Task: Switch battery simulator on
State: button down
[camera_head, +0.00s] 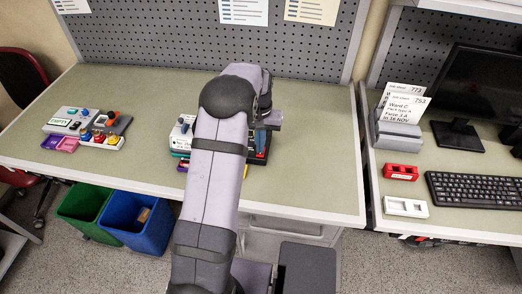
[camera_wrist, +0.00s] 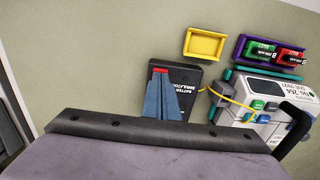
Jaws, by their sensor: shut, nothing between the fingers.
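The battery simulator (camera_wrist: 187,76) is a black box with white lettering in the wrist view, flat on the table. A red part (camera_wrist: 160,71), which looks like its switch, shows at its upper left. My gripper (camera_wrist: 161,77) is shut and empty, its blue fingers over the box with the tips right at the red part. I cannot tell whether they touch it. The fingers hide the left part of the box and the switch's position is not clear. In the head view my arm hides most of the simulator; a dark edge (camera_head: 260,158) shows beside it.
A white pump (camera_wrist: 262,105) stands right of the simulator, joined by a yellow cable (camera_wrist: 228,97). A yellow tray (camera_wrist: 205,56) and a purple tray (camera_wrist: 239,48) with green and red batteries lie nearby. Another device (camera_head: 68,121) stands at the table's left. The table's right side is clear.

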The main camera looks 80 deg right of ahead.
jog(key=shift+f+b, duration=0.45)
jog(key=shift+f, duration=0.3)
dwell(0.6)
jog(key=shift+r, duration=0.1)
notch_tip(320, 180, up, 7)
jog(key=p, duration=0.5)
jog(key=shift+p, duration=0.3)
dwell(0.5)
